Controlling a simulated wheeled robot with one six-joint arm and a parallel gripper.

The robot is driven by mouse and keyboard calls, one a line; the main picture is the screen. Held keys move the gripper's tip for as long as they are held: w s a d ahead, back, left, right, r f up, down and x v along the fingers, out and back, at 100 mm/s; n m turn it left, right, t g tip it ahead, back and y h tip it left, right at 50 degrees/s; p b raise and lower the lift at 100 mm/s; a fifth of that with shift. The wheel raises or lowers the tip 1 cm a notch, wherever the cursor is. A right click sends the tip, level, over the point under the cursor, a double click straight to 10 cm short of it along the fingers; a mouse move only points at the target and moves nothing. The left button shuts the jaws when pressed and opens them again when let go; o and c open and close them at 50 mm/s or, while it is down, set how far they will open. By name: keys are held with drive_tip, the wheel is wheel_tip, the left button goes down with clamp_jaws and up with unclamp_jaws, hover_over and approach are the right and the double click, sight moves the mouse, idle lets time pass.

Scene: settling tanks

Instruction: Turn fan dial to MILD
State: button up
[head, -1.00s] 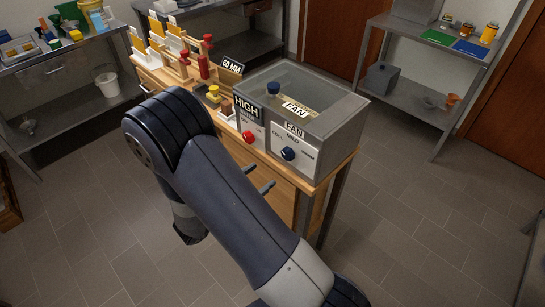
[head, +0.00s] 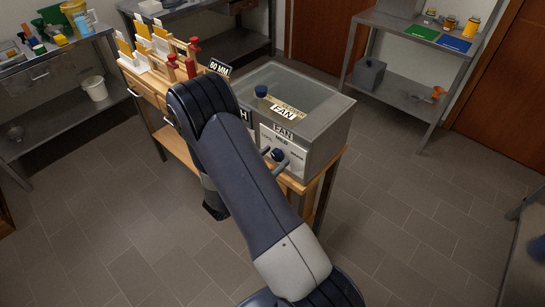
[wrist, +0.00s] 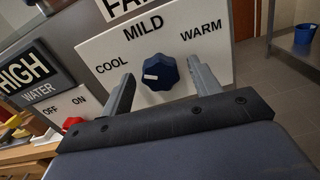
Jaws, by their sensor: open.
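The fan dial (wrist: 161,71) is a blue knob on a white plate (wrist: 215,58) marked COOL at left, MILD above and WARM at right. Its white mark is on the knob's left side, towards COOL. My gripper (wrist: 160,68) is open, with one finger on the left and one on the right of the dial. I cannot tell whether either finger touches it. In the head view the dial (head: 278,154) is on the front of the grey glass-topped box, with my fingers close in front of it.
A HIGH label (wrist: 32,71) and a WATER switch plate with a red knob (wrist: 72,123) are left of the fan plate. A blue-knobbed post (head: 262,91) stands on the box top. Red-topped clamps (head: 193,46) stand further left on the bench. The floor at right is clear.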

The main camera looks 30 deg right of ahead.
drive_tip(key=c, duration=1)
